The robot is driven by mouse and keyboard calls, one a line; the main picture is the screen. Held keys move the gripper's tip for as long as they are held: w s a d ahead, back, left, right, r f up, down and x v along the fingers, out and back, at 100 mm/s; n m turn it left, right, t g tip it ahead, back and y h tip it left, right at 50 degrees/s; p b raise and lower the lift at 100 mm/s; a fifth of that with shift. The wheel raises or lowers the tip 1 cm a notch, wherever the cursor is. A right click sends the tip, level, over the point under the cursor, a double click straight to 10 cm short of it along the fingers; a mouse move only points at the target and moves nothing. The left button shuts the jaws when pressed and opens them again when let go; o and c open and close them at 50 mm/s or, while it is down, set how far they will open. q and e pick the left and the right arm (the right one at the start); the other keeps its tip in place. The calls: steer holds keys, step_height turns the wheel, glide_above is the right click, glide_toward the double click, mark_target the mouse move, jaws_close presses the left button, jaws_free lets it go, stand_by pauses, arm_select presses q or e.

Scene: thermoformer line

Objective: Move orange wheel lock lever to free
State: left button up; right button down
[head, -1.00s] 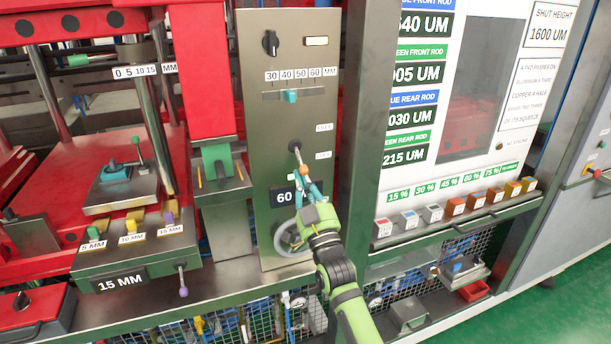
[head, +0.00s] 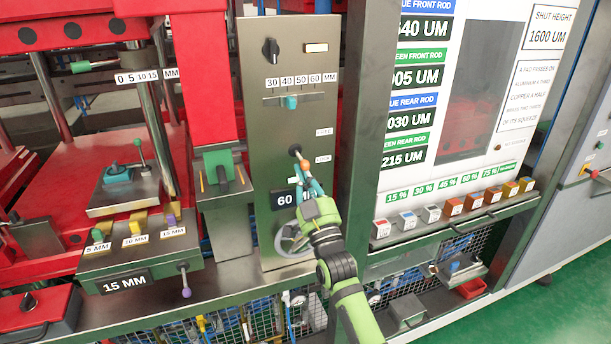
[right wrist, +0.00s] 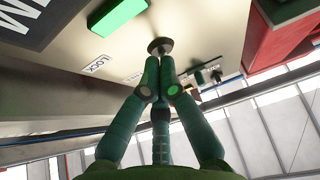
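The orange wheel lock lever (head: 303,162) is on the grey control panel (head: 265,170), below a slider, with its dark pivot at its upper end. It points down and slightly right, on the side of the LOCK label (head: 323,159); the FREE label (head: 323,132) is higher. My right gripper (head: 306,177) is at the lever's lower end, which its teal fingers hide. In the right wrist view, the fingertips (right wrist: 160,66) meet just below a dark round pivot (right wrist: 160,46) and appear closed around the lever. My left gripper is not in view.
A handwheel (head: 290,240) sits below, partly behind my right gripper. A "60" display (head: 284,200) is just left of the fingers. A red press (head: 90,180) fills the left.

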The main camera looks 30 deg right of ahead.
steer(key=shift+s+r+p, duration=0.15)
steer(key=shift+r+p, duration=0.8)
steer(key=shift+r, duration=0.2)
steer(key=shift+f, duration=0.15)
steer(key=shift+w+f+b, duration=0.3)
steer(key=shift+f+b, duration=0.3)
steer(key=shift+b, duration=0.1)
steer(key=v, duration=0.7)
